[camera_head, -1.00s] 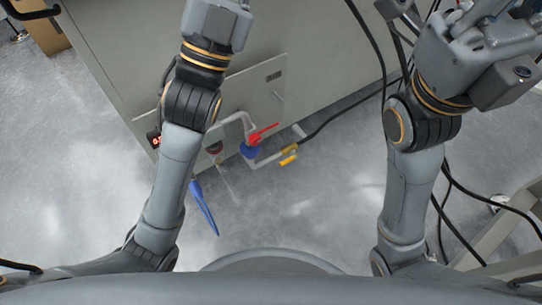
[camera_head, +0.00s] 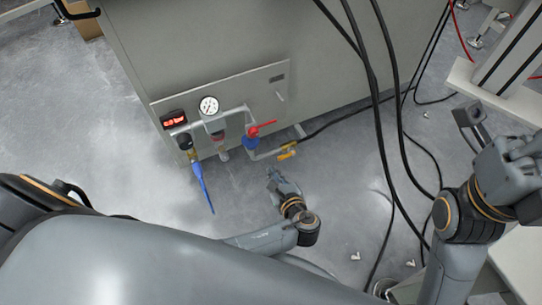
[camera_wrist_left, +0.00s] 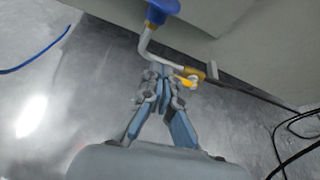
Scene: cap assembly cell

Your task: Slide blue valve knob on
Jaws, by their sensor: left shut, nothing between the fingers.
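The blue valve part (camera_head: 250,142) sits on the grey pipe at the cabinet's front, with a red lever (camera_head: 262,129) on it. It also shows at the top of the left wrist view (camera_wrist_left: 160,10). My left gripper (camera_head: 273,174) is shut and empty, below and to the right of the blue part and apart from it. In the left wrist view its closed fingers (camera_wrist_left: 160,76) appear close to a yellow valve (camera_wrist_left: 191,77); whether they touch cannot be told. My right gripper (camera_head: 470,122) is at the right, its opening unclear.
A panel on the cabinet (camera_head: 215,60) carries a round gauge (camera_head: 209,106) and a red display (camera_head: 174,119). A blue hose (camera_head: 203,187) hangs at the left. Black cables (camera_head: 374,130) hang to the right. The floor in front is mostly clear.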

